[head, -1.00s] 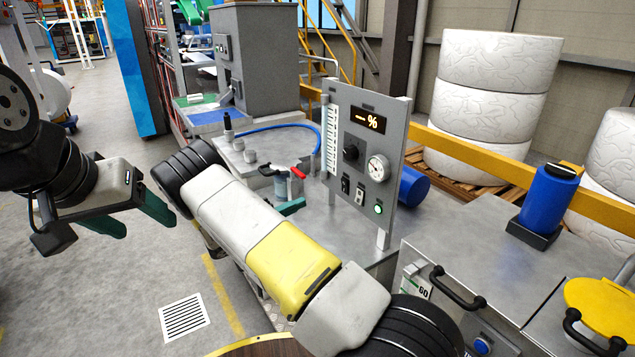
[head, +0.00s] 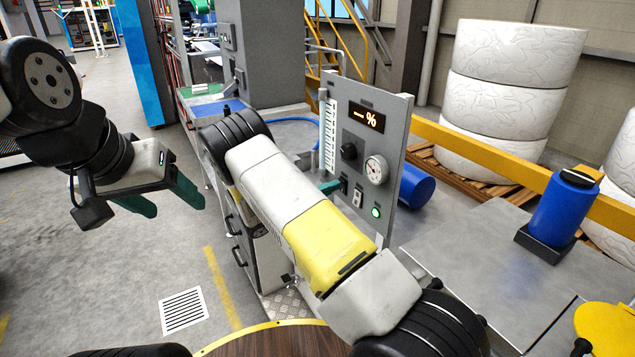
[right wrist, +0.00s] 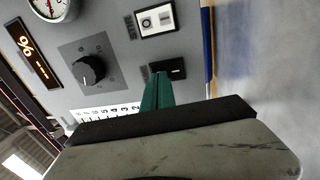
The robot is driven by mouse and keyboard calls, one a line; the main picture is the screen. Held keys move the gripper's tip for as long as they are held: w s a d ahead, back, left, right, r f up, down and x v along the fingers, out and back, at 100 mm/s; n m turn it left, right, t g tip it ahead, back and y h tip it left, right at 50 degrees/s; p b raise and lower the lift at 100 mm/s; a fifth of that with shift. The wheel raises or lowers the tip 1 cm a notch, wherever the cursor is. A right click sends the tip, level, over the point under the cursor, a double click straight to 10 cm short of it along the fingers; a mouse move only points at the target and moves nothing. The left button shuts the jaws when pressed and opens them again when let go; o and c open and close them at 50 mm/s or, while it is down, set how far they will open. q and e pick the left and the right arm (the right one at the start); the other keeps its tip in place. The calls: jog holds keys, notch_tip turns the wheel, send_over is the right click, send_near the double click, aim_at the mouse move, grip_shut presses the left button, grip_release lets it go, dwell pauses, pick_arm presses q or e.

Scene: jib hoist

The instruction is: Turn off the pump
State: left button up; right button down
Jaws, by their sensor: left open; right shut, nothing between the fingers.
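The grey control panel (head: 395,118) stands upright on the bench in the head view. It carries a lit percent display (head: 366,117), a black knob (head: 349,151), a round gauge (head: 376,170), two small switches and a glowing green lamp (head: 376,212). In the right wrist view, the black switch (right wrist: 172,68) lies beside the tips of my right gripper (right wrist: 160,76), and the white-framed switch (right wrist: 157,20) is further up. My right gripper is shut and empty; I cannot tell whether it touches the panel. My left gripper (head: 172,200) is open and empty, away from the panel.
A blue cylinder (head: 416,186) lies behind the panel. A blue container (head: 559,208) stands on the metal top at right. A yellow rail (head: 480,157) and white stacked rolls (head: 508,95) are behind. The floor at left is mostly clear.

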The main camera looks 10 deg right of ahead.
jog(key=shift+w+d, duration=0.1)
jog(key=shift+d, duration=0.1)
jog(key=shift+w+d+r+y, duration=0.1)
jog(key=shift+d+r+y, duration=0.15)
jog(key=shift+d+y, duration=0.2)
jog(key=shift+a, duration=0.15)
